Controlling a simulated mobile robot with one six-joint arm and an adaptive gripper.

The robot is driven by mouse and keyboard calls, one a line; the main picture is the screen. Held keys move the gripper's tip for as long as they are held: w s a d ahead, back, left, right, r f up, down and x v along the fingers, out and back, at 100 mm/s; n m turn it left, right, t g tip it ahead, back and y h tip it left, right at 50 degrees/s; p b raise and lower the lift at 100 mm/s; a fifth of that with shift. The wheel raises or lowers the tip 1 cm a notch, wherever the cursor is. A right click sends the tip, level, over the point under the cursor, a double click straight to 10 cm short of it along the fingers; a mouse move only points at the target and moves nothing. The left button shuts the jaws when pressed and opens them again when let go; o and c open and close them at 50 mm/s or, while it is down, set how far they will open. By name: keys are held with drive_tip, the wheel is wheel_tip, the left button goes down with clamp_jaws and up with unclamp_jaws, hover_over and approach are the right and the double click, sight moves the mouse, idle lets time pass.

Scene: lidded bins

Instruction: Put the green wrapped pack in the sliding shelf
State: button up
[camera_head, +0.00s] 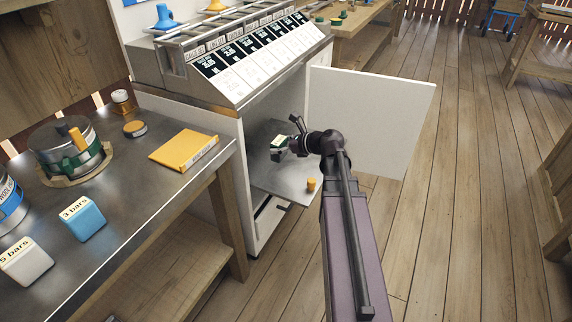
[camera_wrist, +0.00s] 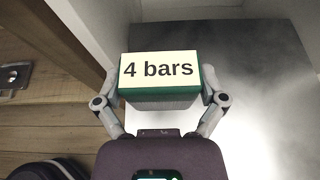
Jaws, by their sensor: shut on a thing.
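The green wrapped pack (camera_wrist: 160,75), with a pale label reading "4 bars", is held between the two fingers of my gripper (camera_wrist: 160,98) in the wrist view. In the head view the pack (camera_head: 279,142) shows small at the end of my gripper (camera_head: 287,145). It is over the grey metal sliding shelf (camera_head: 268,178), which extends out of the white cabinet. In the wrist view the shelf (camera_wrist: 250,110) lies below and to the right of the pack. I cannot tell whether the pack touches the shelf.
An open white door (camera_head: 370,118) stands right of the shelf. A small orange item (camera_head: 311,184) is near the shelf's front edge. The workbench (camera_head: 135,185) at left holds a blue block (camera_head: 83,218), a white block (camera_head: 26,262), an orange pack (camera_head: 184,149) and a pot (camera_head: 65,150).

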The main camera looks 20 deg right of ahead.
sight(281, 159)
drive_tip(key=f+b, duration=0.1)
drive_tip(key=s+a+f+b, duration=0.1)
drive_tip(key=f, duration=0.1)
drive_tip(key=s+f+b, duration=0.1)
drive_tip(key=shift+a+f, duration=0.15)
drive_tip(key=shift+w, duration=0.1)
drive_tip(key=w+d, duration=0.3)
drive_tip(key=w, duration=0.1)
drive_tip(key=w+d+f+b, duration=0.1)
drive_tip(key=w+d, duration=0.2)
drive_tip(key=w, duration=0.1)
drive_tip(key=w+d, duration=0.3)
drive_tip(key=w, duration=0.2)
drive_tip(key=shift+d+f+b, duration=0.15)
drive_tip(key=shift+f+b, duration=0.1)
drive_tip(key=shift+b, duration=0.1)
drive_tip(key=shift+f, duration=0.1)
drive_tip(key=shift+f+b, duration=1.7)
drive_tip(key=shift+b, duration=0.05)
drive_tip(key=o, duration=0.8)
drive_tip(key=shift+f, duration=0.1)
